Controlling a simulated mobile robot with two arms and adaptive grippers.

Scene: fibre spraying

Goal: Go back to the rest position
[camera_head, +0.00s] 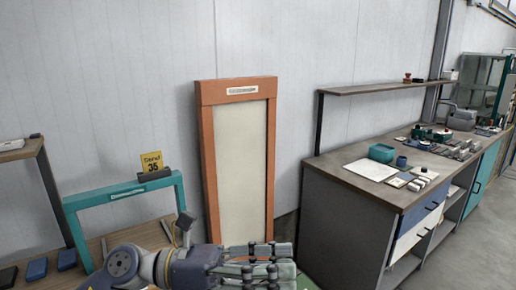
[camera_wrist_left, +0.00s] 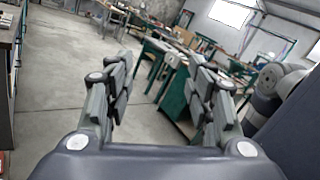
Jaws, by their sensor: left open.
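My left gripper (camera_head: 282,262) shows at the bottom middle of the head view, with its arm coming in from the left. Its fingers point right, in front of the foot of an orange-framed panel (camera_head: 240,160). In the left wrist view, the gripper (camera_wrist_left: 160,68) has its two fingers spread apart, with nothing between them. Floor and distant benches show beyond the fingers. My right gripper is in neither view.
A workbench (camera_head: 345,190) with tools and a teal box (camera_head: 381,153) stands at the right. A teal frame (camera_head: 122,193) with a yellow sign (camera_head: 152,162) stands at the left by a wooden table (camera_head: 95,247). Grey floor (camera_head: 470,235) is clear at the far right.

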